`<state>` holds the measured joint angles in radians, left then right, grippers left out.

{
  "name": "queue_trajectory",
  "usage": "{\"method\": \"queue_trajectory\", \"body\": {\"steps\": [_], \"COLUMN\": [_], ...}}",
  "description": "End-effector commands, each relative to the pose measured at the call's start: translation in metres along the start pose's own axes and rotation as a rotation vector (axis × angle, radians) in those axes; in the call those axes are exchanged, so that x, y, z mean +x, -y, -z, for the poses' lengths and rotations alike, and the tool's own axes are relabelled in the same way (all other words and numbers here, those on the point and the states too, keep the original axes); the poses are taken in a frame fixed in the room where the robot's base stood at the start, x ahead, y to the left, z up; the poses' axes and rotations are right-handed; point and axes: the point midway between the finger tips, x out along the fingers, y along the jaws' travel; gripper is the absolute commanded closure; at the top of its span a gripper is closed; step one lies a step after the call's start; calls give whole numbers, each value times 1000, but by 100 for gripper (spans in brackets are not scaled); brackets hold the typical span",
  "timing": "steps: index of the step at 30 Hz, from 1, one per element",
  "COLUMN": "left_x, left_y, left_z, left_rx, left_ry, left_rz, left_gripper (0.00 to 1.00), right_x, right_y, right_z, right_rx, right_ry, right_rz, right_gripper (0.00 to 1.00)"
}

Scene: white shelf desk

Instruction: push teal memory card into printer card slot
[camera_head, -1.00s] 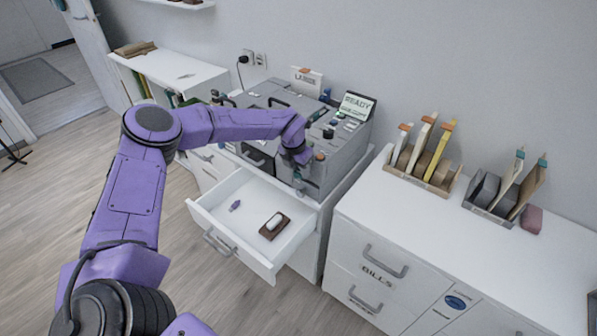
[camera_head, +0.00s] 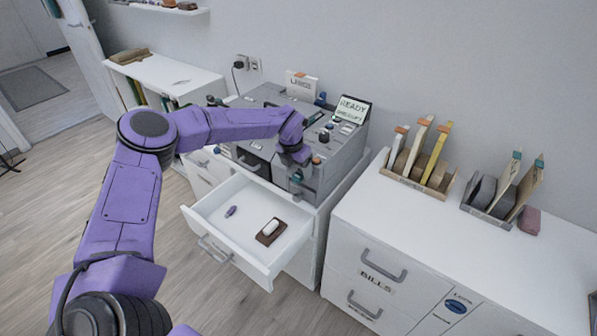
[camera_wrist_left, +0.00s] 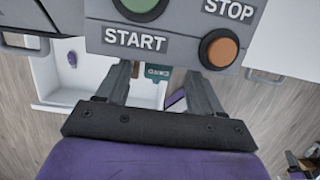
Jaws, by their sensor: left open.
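The grey printer (camera_head: 335,165) stands on the white desk, with its READY screen (camera_head: 352,108) tilted up at the back right. My left gripper (camera_head: 298,181) is at the printer's front face, above the open drawer. In the left wrist view its two fingers (camera_wrist_left: 158,72) are apart, below the green START button (camera_wrist_left: 140,5) and orange STOP button (camera_wrist_left: 218,48). A small teal piece (camera_wrist_left: 158,76), apparently the memory card, shows between the fingers; I cannot tell whether they touch it. The card slot is hidden. My right gripper is not in view.
The open white drawer (camera_head: 207,216) below holds a small purple item (camera_head: 231,211) and a brown block with a white piece (camera_head: 270,232). To the right, a white cabinet top (camera_head: 420,207) carries two file holders and a pink block (camera_head: 529,221).

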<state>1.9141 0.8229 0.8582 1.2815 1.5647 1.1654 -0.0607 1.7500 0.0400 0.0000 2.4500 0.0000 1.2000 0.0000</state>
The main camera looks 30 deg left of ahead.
Motion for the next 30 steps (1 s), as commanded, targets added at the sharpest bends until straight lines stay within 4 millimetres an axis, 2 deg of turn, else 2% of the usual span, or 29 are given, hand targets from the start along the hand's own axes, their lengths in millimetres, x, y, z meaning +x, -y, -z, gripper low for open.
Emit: {"method": "queue_trajectory", "body": {"steps": [6,12,16,24,28,30], "left_x": [-52,-85,-92,-92,-85,-64], "left_y": [0,0,0,0,-2,2], "left_z": [0,0,1,1,3,12], "left_rx": [-1,0,1,1,41,170], "left_ry": [7,2,0,0,4,-9], "left_rz": [1,-1,-1,0,-52,-170], "left_gripper": [33,33,33,33,76,98], "right_x": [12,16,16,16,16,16], "right_y": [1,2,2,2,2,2], "right_z": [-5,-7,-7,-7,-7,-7], "right_rx": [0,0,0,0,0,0], "right_ry": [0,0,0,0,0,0], "right_rz": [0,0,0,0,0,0], "right_gripper": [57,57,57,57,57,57]}}
